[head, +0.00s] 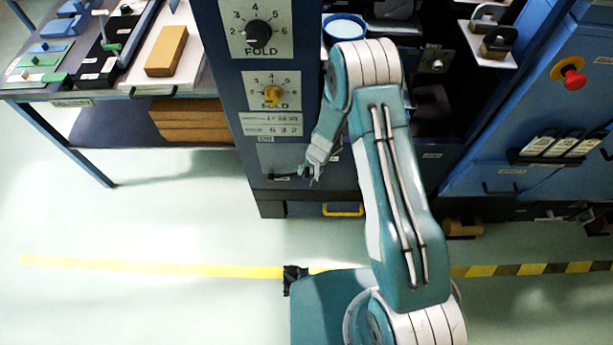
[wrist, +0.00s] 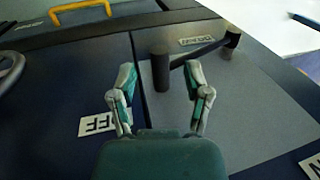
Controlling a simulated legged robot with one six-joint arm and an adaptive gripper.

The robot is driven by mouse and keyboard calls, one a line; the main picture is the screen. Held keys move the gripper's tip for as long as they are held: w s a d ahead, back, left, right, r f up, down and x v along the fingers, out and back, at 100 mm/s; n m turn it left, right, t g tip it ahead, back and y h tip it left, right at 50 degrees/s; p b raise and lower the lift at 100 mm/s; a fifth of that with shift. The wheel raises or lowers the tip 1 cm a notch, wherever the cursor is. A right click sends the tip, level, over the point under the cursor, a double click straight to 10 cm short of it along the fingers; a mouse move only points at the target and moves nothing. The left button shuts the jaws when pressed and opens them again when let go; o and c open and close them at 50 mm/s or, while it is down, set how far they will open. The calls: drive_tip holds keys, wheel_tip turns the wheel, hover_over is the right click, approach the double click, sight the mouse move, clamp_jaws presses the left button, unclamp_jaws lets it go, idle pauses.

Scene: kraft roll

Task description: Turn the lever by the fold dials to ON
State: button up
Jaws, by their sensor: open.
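The lever (wrist: 205,53) is a dark bar on a grey plate (wrist: 255,100), with a thick upright grip (wrist: 160,68) at its left end and a pivot at upper right. A white label reading "FF", partly hidden, lies at lower left in the wrist view; a label ending in "N" is cut off at lower right. My gripper (wrist: 160,76) is open, its fingers on either side of the grip in the picture; I cannot tell if they touch it. In the head view my gripper (head: 312,176) is low on the blue cabinet, below the fold dials (head: 258,33), (head: 272,95).
A yellow handle (head: 343,210) sits low on the cabinet, and shows at the wrist view's upper left (wrist: 80,12). A red button (head: 573,78) is at right. A table (head: 60,93) with tools and a tan block stands at left. Open floor lies in front.

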sight(307, 176)
drive_tip(key=shift+x, duration=1.9)
clamp_jaws()
